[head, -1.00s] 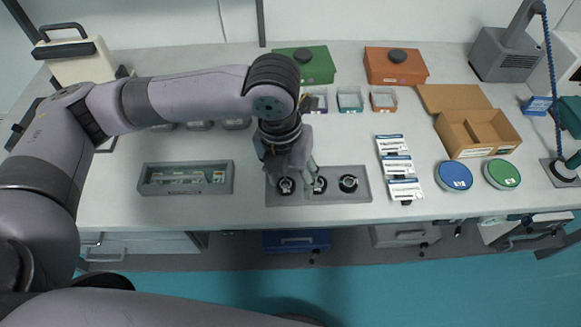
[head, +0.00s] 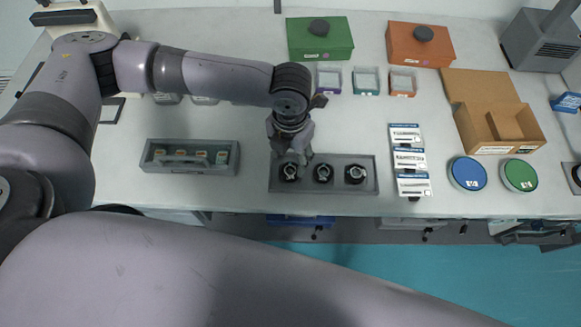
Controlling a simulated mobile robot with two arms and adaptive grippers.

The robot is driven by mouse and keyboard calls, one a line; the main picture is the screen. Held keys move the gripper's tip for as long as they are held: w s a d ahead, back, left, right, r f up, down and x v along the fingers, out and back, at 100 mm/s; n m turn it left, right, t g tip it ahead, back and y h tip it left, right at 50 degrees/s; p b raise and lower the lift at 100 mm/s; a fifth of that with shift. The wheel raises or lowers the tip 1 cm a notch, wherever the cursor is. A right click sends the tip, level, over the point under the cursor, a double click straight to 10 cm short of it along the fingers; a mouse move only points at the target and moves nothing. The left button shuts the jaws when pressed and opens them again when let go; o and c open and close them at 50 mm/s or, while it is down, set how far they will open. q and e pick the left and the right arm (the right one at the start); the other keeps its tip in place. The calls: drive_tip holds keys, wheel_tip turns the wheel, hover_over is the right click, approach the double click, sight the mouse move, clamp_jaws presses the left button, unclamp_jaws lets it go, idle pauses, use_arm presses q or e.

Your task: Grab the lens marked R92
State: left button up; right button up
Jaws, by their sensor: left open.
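A grey tray (head: 338,187) near the table's front edge holds three round black lens mounts in a row: left (head: 290,173), middle (head: 323,174) and right (head: 356,174). Their markings are too small to read, so I cannot tell which is R92. My left gripper (head: 292,162) points down at the left mount, open, with its fingers partly covering the mount's upper side. I cannot tell whether the fingers touch it. My right gripper is not in view.
Left of the tray is a grey box (head: 190,167) with small items. To the right lie white labelled packs (head: 409,160), a blue round tin (head: 468,173) and a green one (head: 519,175). Green (head: 320,40) and orange (head: 419,45) boxes stand behind.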

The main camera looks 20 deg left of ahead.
sight(290, 171)
use_arm(q)
drive_tip(key=shift+f, duration=0.15)
drive_tip(key=shift+s+f, duration=0.2)
drive_tip(key=shift+f, duration=0.1)
wheel_tip(290, 171, down, 4)
drive_tip(key=shift+r+p, duration=0.15)
drive_tip(key=shift+p, duration=0.75)
drive_tip(key=shift+s+f, duration=0.1)
drive_tip(key=shift+f, duration=0.35)
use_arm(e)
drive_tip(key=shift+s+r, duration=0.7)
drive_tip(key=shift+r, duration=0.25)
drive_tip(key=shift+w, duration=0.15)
use_arm(q)
drive_tip(key=c, duration=0.9)
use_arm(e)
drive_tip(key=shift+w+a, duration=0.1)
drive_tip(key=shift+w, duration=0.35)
